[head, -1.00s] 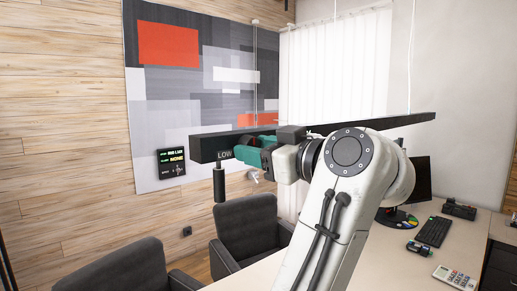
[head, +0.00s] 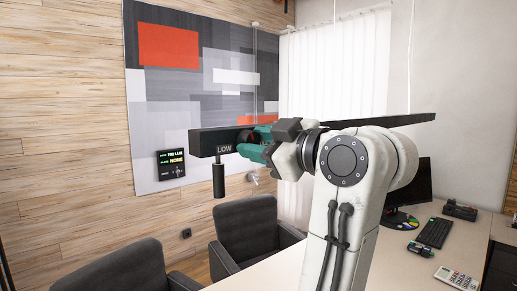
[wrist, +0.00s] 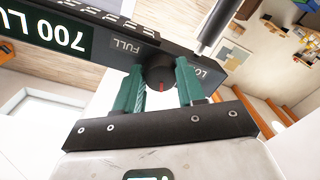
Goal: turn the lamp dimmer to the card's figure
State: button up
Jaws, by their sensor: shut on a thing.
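The lamp is a long black hanging bar (head: 400,121) with a LOW label near its left end and a black handle-like rod below. Its dimmer (wrist: 160,73) is a round black knob with a red mark, between FULL and LOW labels in the wrist view, seen upside down. My gripper (head: 254,143) has teal fingers on either side of the knob, and it is shut on it. The fingers also show in the wrist view (wrist: 159,76). A dark green sign (wrist: 45,32) reads "700 LU", upside down and cut off by the edge.
Two dark chairs (head: 250,225) stand below. The desk (head: 410,265) holds a monitor, keyboard and calculator.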

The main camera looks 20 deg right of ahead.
jog(key=shift+n, duration=0.5)
jog(key=o, duration=1.1)
jog(key=shift+c, duration=0.2)
jog(key=b+v, duration=0.3)
jog(key=v, duration=0.7)
jog(key=shift+s, duration=0.4)
